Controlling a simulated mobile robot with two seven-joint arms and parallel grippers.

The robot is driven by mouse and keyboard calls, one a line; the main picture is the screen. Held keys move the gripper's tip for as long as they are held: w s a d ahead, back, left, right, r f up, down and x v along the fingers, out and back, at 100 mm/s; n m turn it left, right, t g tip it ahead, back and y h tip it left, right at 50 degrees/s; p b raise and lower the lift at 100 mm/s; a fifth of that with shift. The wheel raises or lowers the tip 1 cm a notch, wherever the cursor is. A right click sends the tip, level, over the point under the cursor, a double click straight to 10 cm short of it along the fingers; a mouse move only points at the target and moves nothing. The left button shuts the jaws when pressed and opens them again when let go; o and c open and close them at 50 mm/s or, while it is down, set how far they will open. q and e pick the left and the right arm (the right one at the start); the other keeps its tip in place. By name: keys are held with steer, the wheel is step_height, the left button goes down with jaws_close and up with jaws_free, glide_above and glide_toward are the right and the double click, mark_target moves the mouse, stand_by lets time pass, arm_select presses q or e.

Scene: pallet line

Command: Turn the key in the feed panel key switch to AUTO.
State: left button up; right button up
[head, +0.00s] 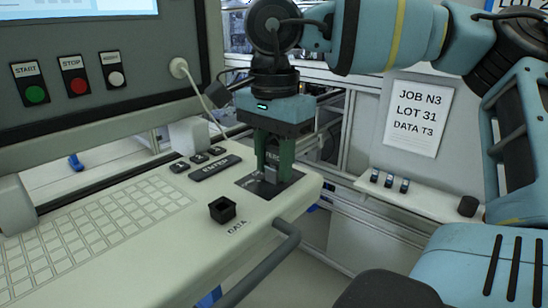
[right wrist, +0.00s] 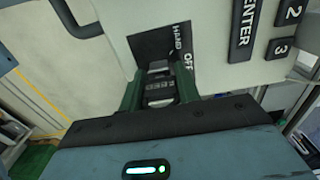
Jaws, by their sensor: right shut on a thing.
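The key switch has a dark square plate (head: 247,184) at the right end of the sloped keyboard desk. In the right wrist view the plate (right wrist: 150,45) shows the labels HAND and OFF; any AUTO label is hidden by my gripper. My right gripper (head: 271,178) points down over the plate. Its green fingers are shut on the key (right wrist: 158,90), a grey piece seen between them in the right wrist view. The key stands at the switch; its exact pointing is hard to tell. My left gripper is not in view.
A black square DATA socket (head: 222,210) stands up left of the plate. The ENTER key (head: 215,167) and numbered keys lie behind it. A grey handle bar (head: 262,262) runs along the desk's front edge. A shelf (head: 420,192) with several small dark-and-blue items is at right.

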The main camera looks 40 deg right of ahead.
steer(key=m, duration=0.4)
steer(key=shift+w+f+b, duration=0.1)
steer(key=shift+b, duration=0.25)
steer(key=m, duration=0.4)
steer(key=shift+m+b, duration=0.35)
steer(key=shift+m, duration=0.05)
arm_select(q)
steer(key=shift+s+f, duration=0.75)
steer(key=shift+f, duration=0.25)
arm_select(e)
steer(key=o, duration=1.5)
steer(key=shift+r, duration=0.2)
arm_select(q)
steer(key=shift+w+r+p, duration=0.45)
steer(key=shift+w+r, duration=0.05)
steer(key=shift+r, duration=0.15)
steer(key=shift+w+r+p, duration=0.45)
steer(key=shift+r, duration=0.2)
arm_select(e)
steer(key=shift+r, duration=3.4)
